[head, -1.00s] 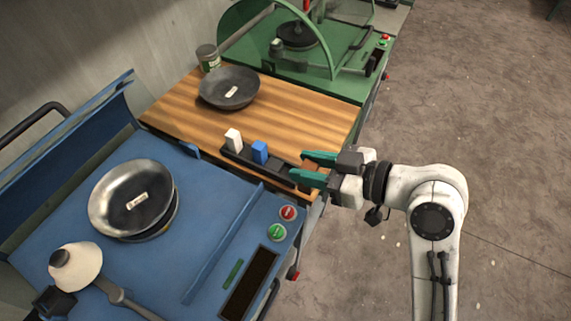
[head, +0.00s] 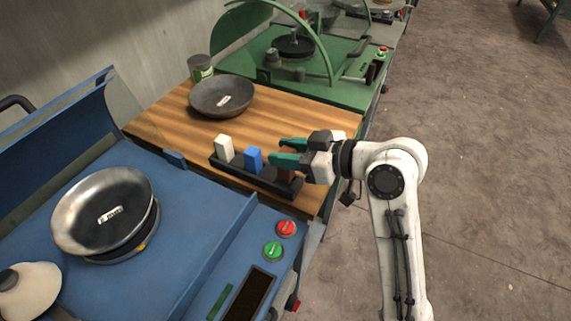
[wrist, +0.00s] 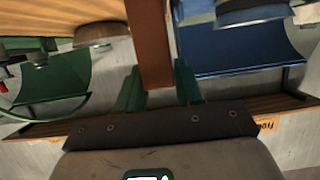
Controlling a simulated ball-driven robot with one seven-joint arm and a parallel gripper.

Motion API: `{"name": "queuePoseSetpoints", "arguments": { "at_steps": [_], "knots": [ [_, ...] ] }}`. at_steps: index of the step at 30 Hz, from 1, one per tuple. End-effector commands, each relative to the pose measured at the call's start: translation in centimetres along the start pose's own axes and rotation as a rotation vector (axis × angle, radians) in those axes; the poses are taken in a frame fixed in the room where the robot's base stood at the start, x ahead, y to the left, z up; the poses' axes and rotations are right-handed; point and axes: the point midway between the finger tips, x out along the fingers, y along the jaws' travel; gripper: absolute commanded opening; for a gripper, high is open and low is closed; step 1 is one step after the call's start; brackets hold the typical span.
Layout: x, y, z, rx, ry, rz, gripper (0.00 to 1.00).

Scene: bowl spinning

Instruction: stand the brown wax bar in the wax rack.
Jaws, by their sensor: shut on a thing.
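The brown wax bar (wrist: 150,42) is between the green fingers of my gripper (head: 280,152), which is shut on it. In the head view the bar (head: 286,170) shows partly, behind and below the fingers, at the right end of the black wax rack (head: 232,170). I cannot tell whether its lower end is inside the slot or just above it. A white bar (head: 224,147) and a blue bar (head: 252,159) stand upright in the rack, left of my gripper. The rack sits near the wooden table's front edge.
The wooden table (head: 170,120) holds a dark pan (head: 221,97) and a green-labelled can (head: 201,68). A blue machine (head: 190,220) with a steel bowl (head: 100,210) is at the left. A green machine (head: 345,88) is behind. Open floor lies right.

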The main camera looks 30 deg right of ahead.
Motion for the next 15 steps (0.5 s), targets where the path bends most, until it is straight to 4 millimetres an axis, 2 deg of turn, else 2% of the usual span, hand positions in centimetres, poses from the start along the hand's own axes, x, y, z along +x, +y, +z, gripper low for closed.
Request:
{"name": "queuePoseSetpoints", "arguments": {
  "at_steps": [7,12,15],
  "knots": [
    [1.2,0.7,1.0,0.001,0.0,0.0,0.03],
    [1.9,0.6,3.2,0.003,-0.001,-0.001,0.03],
    [2.1,0.6,3.8,0.001,0.001,0.0,0.03]
  ]
}}
